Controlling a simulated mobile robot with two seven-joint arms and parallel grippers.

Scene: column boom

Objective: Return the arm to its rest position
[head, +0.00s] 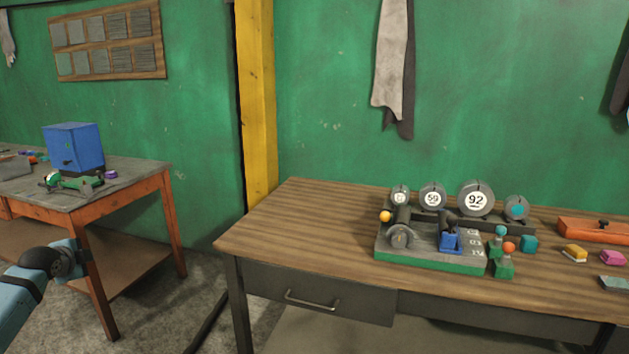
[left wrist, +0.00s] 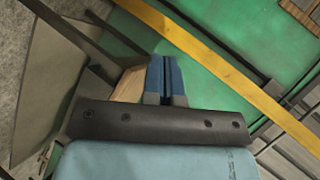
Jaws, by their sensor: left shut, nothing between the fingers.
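My left arm (head: 32,285) comes in at the lower left of the head view, in front of the orange-legged table and short of the wooden workbench. Its fingers are not clear in the head view. In the left wrist view my left gripper (left wrist: 165,75) shows two blue fingers side by side, shut with nothing between them. It is in free air, with the green wall and the yellow post behind it. My right gripper is not in either view.
The wooden workbench (head: 310,210) holds a green-edged board (head: 430,262) with round gauges, and small coloured blocks to its right. A side table (head: 140,170) at left carries a blue box (head: 73,148). A yellow post (head: 257,100) stands between them. Floor between the tables is clear.

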